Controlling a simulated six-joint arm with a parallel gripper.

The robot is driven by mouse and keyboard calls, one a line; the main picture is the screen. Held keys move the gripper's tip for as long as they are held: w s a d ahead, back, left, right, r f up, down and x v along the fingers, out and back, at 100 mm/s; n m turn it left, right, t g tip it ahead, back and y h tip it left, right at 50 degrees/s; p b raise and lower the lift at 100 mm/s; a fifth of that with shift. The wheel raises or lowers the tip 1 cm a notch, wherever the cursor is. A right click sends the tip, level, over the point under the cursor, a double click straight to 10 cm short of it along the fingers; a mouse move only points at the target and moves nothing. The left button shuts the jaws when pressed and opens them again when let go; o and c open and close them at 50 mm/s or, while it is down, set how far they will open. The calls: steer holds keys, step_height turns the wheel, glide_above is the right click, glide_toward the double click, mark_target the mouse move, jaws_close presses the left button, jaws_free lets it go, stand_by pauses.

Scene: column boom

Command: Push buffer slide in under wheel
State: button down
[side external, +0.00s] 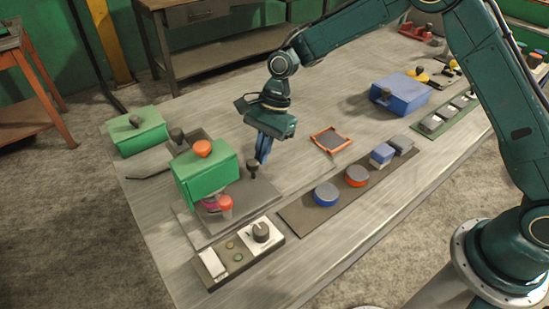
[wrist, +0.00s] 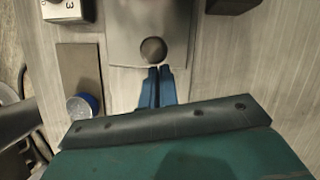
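The buffer slide (wrist: 128,22) is a grey plate with a round dark knob (wrist: 153,50) near its end. In the side view the black knob (side external: 252,167) stands upright on the plate, right of the green housing (side external: 203,178). A pinkish-red wheel (side external: 210,203) shows only partly beneath the housing; the rest is hidden. My gripper (side external: 262,158) points down beside the knob. In the wrist view its blue fingertips (wrist: 159,70) are together, just short of the knob, with nothing between them. Whether they touch the knob I cannot tell.
A dial panel (side external: 240,250) lies at the table's front edge. An orange-framed tray (side external: 331,140) and a dark strip with round pieces (side external: 326,194) lie to the right.

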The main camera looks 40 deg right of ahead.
steer(key=shift+s+a, duration=0.1)
steer(key=shift+a, duration=0.25)
steer(key=shift+d, duration=0.15)
steer(key=d, duration=0.1)
steer(key=w+d, duration=0.1)
steer(key=d, duration=0.2)
steer(key=shift+w+d+r, duration=0.2)
steer(key=shift+d+r, duration=0.1)
steer(key=shift+r, duration=0.1)
steer(key=s+v, duration=0.1)
steer(key=v, duration=0.8)
steer(key=shift+w, duration=0.45)
steer(key=shift+r, duration=0.1)
